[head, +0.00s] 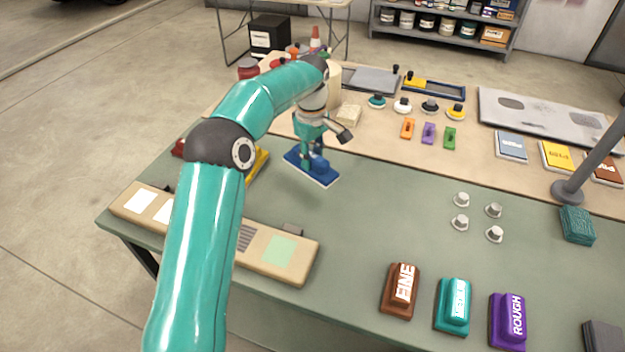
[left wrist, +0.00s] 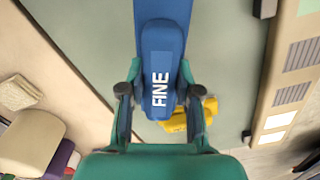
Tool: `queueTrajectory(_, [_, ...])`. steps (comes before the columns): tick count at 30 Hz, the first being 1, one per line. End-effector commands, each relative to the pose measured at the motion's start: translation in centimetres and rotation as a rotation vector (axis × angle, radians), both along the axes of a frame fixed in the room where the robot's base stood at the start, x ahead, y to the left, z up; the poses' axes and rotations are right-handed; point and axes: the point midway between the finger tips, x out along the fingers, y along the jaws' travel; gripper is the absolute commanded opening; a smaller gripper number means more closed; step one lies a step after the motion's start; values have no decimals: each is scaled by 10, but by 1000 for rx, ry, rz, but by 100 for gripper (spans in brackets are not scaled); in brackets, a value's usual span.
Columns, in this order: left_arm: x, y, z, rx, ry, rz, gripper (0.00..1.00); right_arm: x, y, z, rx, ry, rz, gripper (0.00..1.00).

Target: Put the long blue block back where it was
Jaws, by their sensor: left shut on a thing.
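The long blue block (head: 298,158) is a flat blue board with a pale lower edge and a raised blue grip. The word FINE is printed on the grip in the left wrist view (left wrist: 160,60). My left gripper (head: 313,157) is shut on the raised grip, with one finger on each side of it, and also shows in the left wrist view (left wrist: 154,95). The block is over the far left of the green table top; I cannot tell whether it touches the surface. My right gripper is not in view.
A yellow block (head: 262,160) is partly hidden behind my left arm. A beige panel (head: 300,262) lies along the near left edge of the green table top (head: 370,225). Brown (head: 401,290), teal (head: 453,306) and purple (head: 507,321) blocks stand near the front. The table's middle is clear.

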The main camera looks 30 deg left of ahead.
Motion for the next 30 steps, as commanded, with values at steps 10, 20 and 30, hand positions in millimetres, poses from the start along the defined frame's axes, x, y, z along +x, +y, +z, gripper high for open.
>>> queueTrajectory(10, [-1,1,-36,-1,3,0,0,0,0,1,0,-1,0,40])
queueTrajectory(20, [-1,1,-70,0,1,0,0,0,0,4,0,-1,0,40])
queueTrajectory(30, [-1,1,-72,0,2,-1,38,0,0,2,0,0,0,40])
